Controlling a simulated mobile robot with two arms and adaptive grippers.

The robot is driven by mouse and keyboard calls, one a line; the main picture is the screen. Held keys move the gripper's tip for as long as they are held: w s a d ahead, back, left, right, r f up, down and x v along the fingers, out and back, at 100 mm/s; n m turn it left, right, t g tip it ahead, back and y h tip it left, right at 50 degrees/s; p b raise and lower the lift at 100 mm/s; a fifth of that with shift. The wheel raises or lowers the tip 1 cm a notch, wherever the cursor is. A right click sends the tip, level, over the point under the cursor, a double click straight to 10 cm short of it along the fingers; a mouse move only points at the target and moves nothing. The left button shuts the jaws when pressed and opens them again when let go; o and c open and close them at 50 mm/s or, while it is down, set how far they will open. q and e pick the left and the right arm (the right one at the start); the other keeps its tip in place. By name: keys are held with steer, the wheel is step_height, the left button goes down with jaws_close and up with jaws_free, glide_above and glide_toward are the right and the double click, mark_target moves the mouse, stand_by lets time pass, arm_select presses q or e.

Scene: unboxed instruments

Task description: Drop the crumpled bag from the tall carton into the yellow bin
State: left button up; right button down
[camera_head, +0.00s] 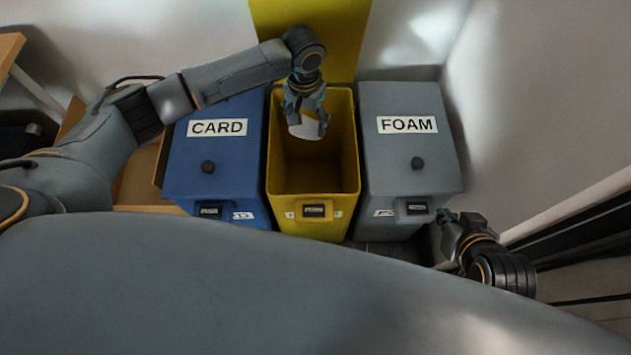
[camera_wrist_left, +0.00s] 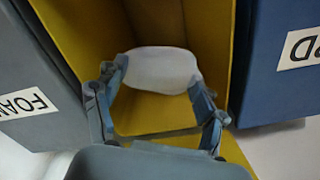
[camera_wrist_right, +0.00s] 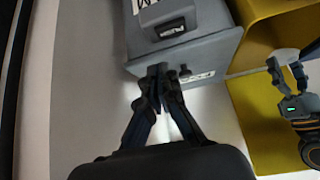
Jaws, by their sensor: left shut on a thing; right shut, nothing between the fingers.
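The yellow bin (camera_head: 313,200) stands open in the middle, its lid raised behind it. My left gripper (camera_head: 307,128) is over the bin's opening, toward its back. It is shut on a pale whitish crumpled bag (camera_head: 304,129), which hangs over the bin. In the left wrist view the bag (camera_wrist_left: 163,70) sits between the two fingertips, with the bin's yellow walls around it. My right gripper (camera_wrist_right: 164,75) is shut and empty, in front of the grey bin. The tall carton cannot be made out for certain.
A blue bin marked CARD (camera_head: 217,160) stands left of the yellow bin, and a grey bin marked FOAM (camera_head: 408,160) stands right of it; both lids are closed. Brown cardboard (camera_head: 140,175) shows at the left behind my left arm. A wall is close on the right.

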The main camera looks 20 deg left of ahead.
arm_select(q)
steer(key=shift+f+b, duration=0.55)
steer(key=shift+f, duration=0.15)
arm_select(e)
steer(key=w+a+r+t+y, duration=0.1)
steer(key=w+a+r+t, duration=0.1)
steer(key=w+r+t, duration=0.1)
steer(key=shift+w+r+t, duration=0.4)
steer(key=shift+w+r, duration=0.05)
steer(key=shift+w, duration=0.65)
arm_select(q)
steer(key=o, duration=0.8)
step_height(320, 180, up, 12)
arm_select(e)
steer(key=shift+s, duration=0.1)
